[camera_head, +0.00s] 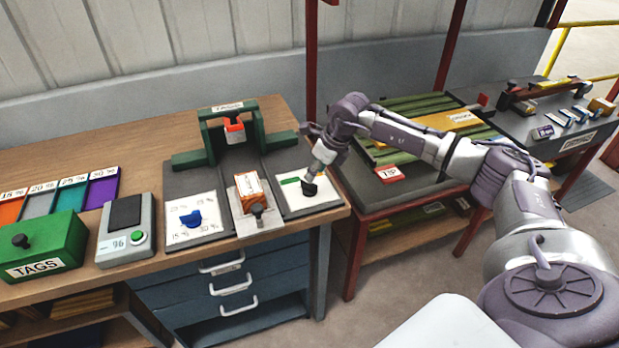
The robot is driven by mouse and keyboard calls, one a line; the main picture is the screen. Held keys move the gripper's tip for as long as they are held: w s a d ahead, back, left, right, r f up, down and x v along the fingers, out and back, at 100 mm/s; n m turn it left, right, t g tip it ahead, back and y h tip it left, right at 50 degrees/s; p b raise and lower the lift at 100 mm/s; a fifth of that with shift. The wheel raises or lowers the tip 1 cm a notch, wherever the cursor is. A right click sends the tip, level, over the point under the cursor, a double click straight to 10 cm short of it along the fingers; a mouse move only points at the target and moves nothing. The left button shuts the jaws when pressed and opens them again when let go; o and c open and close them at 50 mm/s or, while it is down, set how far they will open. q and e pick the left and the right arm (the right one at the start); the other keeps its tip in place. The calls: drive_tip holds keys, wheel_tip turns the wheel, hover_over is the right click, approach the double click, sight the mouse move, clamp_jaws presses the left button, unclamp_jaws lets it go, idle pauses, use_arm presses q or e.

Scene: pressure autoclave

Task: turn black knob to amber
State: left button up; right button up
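A white panel (325,199) lies at the right end of the wooden bench, with a green bar mark (289,181) on it. A small black knob (309,189) shows on this panel, just right of the green mark. My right gripper (314,175) reaches in from the right and points down at the knob, close above or touching it. Its fingers are too small and overlapped to tell whether they are open or shut on the knob. No amber mark can be made out on the panel; the arm may hide part of it. My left gripper is not in view.
An orange-and-white box (249,190) stands left of the panel. Beyond it are a blue dial (191,219) on a percent-marked panel, a grey scale (126,231) and a green TAGS box (42,250). A green frame (206,137) stands behind. A red-legged table (408,191) is right.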

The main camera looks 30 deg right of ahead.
sight(309, 187)
drive_tip(key=shift+p+x, duration=0.35)
drive_tip(key=shift+x, duration=2.45)
clamp_jaws()
